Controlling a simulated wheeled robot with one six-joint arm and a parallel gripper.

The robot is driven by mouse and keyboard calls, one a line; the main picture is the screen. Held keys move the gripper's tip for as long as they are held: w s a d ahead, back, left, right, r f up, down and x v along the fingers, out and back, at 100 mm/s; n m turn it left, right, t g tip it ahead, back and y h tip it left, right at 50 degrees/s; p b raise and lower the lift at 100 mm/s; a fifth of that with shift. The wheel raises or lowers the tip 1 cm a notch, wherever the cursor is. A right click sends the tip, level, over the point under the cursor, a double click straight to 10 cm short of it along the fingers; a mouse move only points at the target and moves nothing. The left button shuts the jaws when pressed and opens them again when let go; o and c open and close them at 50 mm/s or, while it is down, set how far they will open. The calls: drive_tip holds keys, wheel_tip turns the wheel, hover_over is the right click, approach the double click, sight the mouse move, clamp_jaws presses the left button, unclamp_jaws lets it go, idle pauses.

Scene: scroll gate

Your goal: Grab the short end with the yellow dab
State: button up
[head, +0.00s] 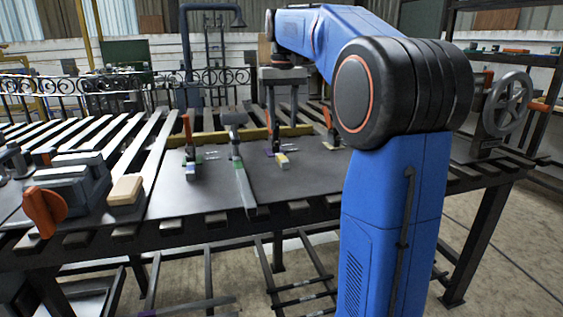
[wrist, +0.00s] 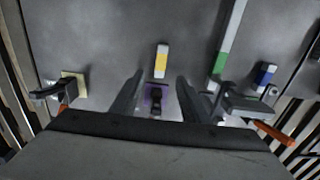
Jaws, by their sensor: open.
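The short end with the yellow dab (wrist: 161,64) is a small pale bar on the dark sheet-topped bench. In the wrist view it lies just beyond the fingertips, roughly in line with the gap between them. It also shows in the head view (head: 282,160), low on the bench below my gripper. My gripper (wrist: 160,76) is open and empty, its fingers spread on either side of a purple patch (wrist: 155,93) with a dark fitting on it. In the head view my gripper (head: 283,137) points down over the bench. Contact with the bench cannot be told.
A long bar with a green band (wrist: 222,66) lies right of the fingers in the wrist view. A short blue-and-white piece (wrist: 265,76) and orange-handled clamps stand nearby, one clamp (wrist: 50,93) on the left. A grey-orange tool (head: 70,190) and tan block (head: 125,189) sit at the bench's left.

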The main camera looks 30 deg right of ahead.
sight(282, 157)
wheel_tip(282, 157, down, 11)
drive_tip(key=shift+a+f, duration=0.15)
drive_tip(key=shift+f, duration=0.05)
idle(0.5)
drive_tip(key=shift+c, duration=0.5)
clamp_jaws()
